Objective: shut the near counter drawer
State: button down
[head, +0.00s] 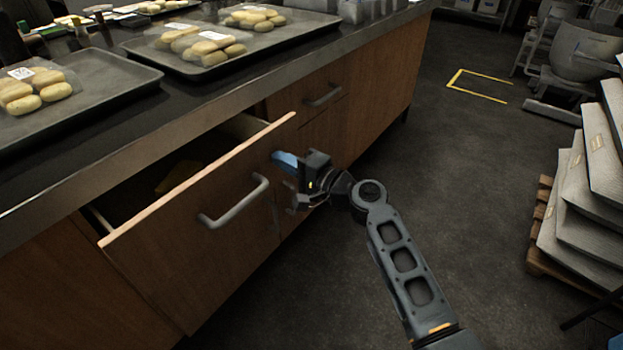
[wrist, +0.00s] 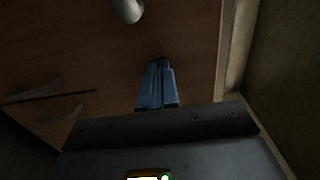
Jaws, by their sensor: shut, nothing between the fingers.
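The near counter drawer (head: 205,190) is pulled part way out of the counter, with its wooden front and grey bar handle (head: 235,202) facing the aisle. My gripper (head: 284,160) is at the right end of the drawer front, to the right of the handle. Its blue fingers are shut and empty. In the wrist view the shut fingers (wrist: 160,76) point at the wooden front (wrist: 185,45), and the end of the handle (wrist: 127,10) shows above them. I cannot tell whether the fingertips touch the wood.
Another drawer with a handle (head: 323,95) is farther along the counter. Trays (head: 135,80) of bread rolls stand on the counter top. A pallet (head: 545,240) stacked with sacks (head: 575,215) stands at the right. The dark floor between is clear, with a yellow floor marking (head: 480,92) beyond.

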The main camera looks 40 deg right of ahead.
jog(key=b+x, duration=0.3)
jog(key=x, duration=0.8)
jog(key=shift+f+b, duration=0.15)
jog(key=shift+b, duration=0.2)
jog(key=shift+w+a+r, duration=0.15)
jog(key=shift+w+r, duration=0.1)
jog(key=shift+w, duration=0.05)
